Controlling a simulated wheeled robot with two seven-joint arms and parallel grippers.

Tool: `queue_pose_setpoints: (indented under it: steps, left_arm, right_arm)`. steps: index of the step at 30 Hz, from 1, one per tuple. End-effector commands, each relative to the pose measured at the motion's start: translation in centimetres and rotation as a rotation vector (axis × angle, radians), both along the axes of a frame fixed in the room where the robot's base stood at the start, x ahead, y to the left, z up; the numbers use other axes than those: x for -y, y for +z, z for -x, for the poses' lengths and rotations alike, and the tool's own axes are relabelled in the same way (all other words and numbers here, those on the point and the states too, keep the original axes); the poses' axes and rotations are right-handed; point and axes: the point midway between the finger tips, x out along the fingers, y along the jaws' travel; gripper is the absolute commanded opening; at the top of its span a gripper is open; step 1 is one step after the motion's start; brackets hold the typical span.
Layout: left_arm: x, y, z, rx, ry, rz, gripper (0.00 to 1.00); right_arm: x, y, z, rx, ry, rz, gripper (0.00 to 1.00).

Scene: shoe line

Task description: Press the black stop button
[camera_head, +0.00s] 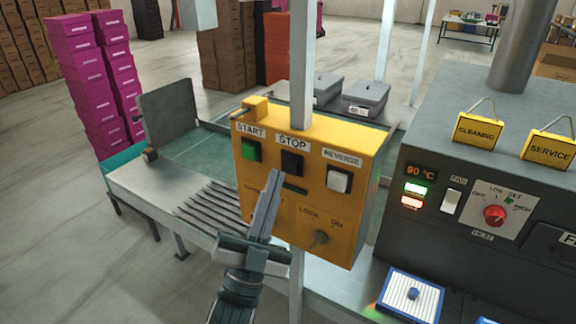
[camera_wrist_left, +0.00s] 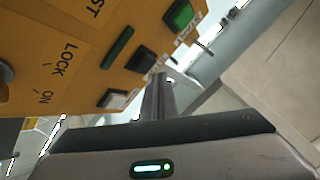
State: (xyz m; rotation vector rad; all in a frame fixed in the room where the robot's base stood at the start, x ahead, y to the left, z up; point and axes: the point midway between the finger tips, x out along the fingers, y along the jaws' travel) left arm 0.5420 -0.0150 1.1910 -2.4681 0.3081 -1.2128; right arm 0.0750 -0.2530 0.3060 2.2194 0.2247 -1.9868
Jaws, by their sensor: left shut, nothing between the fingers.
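The black stop button (camera_head: 292,163) sits under the STOP label on a yellow control box (camera_head: 348,222), between a green start button (camera_head: 250,150) and a white reverse button (camera_head: 339,180). My left gripper (camera_head: 274,172) is shut and empty, its fingertips pointing up at the box just below and left of the black button in the head view. In the left wrist view the black button (camera_wrist_left: 140,60) shows just beside the fingertips (camera_wrist_left: 160,78). I cannot tell how small the gap to it is. My right gripper is not in view.
A grey post (camera_head: 301,60) stands behind the box. A lock switch (camera_head: 319,237) sits low on its face. A dark heater cabinet (camera_head: 470,150) is at the right, and a blue-framed tray (camera_head: 411,294) lies at the lower right. A conveyor (camera_head: 200,150) runs behind on the left.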

Motion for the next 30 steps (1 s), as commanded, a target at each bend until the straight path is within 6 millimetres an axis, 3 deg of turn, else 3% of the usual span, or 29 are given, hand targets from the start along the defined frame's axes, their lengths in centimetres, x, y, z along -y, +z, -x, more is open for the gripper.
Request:
queue_pose_setpoints:
  steps: [15,30]
  left_arm:
    - [-2.4,0.0,3.2,-0.002,0.001,0.0,0.0]
    - [-2.6,0.0,3.6,-0.001,0.0,0.0,0.0]
  right_arm:
    - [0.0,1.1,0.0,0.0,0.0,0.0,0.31]
    - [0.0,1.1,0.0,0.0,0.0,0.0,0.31]
